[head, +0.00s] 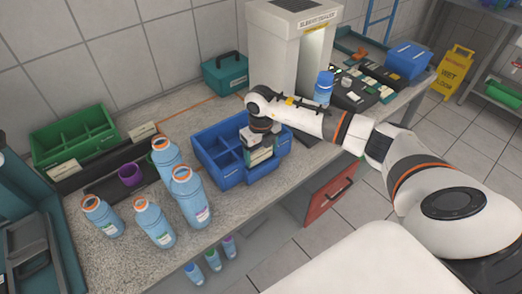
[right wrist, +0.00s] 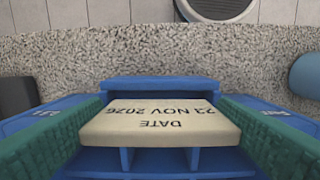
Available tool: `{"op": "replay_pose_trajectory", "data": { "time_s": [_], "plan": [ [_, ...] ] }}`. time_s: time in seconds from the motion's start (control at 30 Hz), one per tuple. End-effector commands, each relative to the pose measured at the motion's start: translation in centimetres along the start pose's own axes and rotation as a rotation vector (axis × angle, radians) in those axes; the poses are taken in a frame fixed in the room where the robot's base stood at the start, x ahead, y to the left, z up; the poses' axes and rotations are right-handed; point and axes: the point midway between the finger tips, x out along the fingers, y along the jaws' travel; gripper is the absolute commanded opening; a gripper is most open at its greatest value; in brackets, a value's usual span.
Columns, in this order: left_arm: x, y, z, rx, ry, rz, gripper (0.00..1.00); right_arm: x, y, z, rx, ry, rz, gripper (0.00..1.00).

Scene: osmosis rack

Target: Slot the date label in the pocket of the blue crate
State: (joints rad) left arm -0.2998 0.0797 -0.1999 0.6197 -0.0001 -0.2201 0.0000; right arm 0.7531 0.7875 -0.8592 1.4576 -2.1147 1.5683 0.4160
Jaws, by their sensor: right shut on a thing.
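The date label (right wrist: 160,122) is a cream card reading "DATE 22 NOV 2026". My right gripper (right wrist: 160,130) is shut on it, with a green pad at each side. In the head view the label (head: 258,156) is at the front side of the blue crate (head: 232,172), below my right gripper (head: 262,143). The crate also shows under the label in the right wrist view (right wrist: 160,84). The crate has several compartments; its pocket is largely hidden, and I cannot tell whether the label is inside it. My left gripper is not in view.
Several blue bottles (head: 188,195) with orange rims stand left of the crate. A white sleeve sealer (head: 280,55) stands behind. The counter's front edge is close to the crate.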

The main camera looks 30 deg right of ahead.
Motion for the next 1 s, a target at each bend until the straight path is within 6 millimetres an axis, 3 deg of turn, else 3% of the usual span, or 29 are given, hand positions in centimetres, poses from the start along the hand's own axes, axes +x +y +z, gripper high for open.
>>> {"op": "replay_pose_trajectory", "data": {
  "time_s": [1.0],
  "plan": [
    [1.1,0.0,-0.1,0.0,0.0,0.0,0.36,1.3,0.0,0.0,0.0,0.0,0.0,0.59]
  ]
}}
